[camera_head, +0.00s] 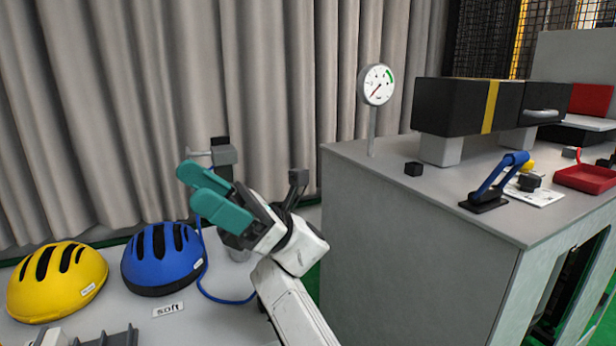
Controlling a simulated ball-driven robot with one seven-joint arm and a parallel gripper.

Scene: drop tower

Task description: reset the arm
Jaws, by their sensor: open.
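My gripper (196,187) shows left of the middle, at the end of my white arm, with two teal fingers pointing up and left. The fingers are spread apart and hold nothing that I can see. It hangs in front of the grey curtain, above and to the right of a blue helmet (163,259). My arm comes up from the bottom edge of the picture and hides part of the low table and the side of the grey cabinet.
A yellow helmet (57,281) and a "soft" label (168,309) lie on the low table (215,318). The grey cabinet (418,255) at right carries a dial gauge (377,84), a black box (455,107), a blue lever (497,180) and a red tray (586,178). Grey curtains (270,80) hang behind.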

